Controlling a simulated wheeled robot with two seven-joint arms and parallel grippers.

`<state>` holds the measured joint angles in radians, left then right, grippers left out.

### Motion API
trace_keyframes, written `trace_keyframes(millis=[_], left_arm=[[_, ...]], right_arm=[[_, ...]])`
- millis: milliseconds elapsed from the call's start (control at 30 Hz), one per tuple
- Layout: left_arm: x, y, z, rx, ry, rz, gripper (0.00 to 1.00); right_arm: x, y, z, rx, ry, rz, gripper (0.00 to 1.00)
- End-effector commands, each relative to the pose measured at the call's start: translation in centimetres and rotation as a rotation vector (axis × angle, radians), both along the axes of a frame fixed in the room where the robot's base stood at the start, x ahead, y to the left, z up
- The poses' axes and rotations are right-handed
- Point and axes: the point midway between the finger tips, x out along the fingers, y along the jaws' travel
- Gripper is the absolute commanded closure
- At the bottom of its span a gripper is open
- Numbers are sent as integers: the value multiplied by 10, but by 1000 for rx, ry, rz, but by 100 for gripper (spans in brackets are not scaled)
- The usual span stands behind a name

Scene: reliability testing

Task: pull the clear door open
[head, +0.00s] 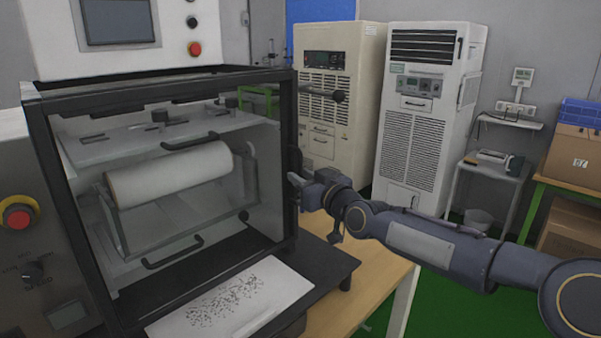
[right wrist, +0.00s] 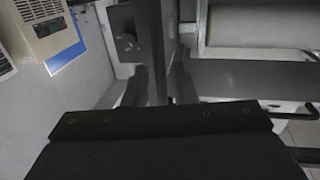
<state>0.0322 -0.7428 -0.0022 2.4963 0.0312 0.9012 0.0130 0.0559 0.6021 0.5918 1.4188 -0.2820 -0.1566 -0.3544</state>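The clear door (head: 85,125) is a see-through panel in a black frame on the front of the test cabinet. A white roller (head: 170,174) and black handles show behind or on it; I cannot tell which handles belong to the door. My right gripper (head: 299,188) is at the right edge of the black frame. In the right wrist view, its two fingers (right wrist: 158,82) are apart, one on each side of a dark upright bar (right wrist: 150,45) of the frame. Firm contact with the bar cannot be made out. My left gripper is not in view.
A speckled white sheet (head: 235,301) lies on the dark ledge before the cabinet. A red button (head: 18,215) is at far left. Tall cabinets (head: 425,110) and a side table (head: 490,170) stand behind my right arm.

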Motion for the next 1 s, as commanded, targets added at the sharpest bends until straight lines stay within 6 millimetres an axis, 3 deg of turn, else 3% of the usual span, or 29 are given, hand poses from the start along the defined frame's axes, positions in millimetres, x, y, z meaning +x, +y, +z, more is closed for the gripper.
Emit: trace_keyframes(millis=[400, 600, 1000], left_arm=[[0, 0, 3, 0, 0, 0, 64], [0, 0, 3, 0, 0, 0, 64], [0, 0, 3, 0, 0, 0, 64]], right_arm=[[11, 8, -1, -1, 1, 0, 75], [11, 8, -1, -1, 1, 0, 99], [9, 8, 0, -1, 1, -2, 100]])
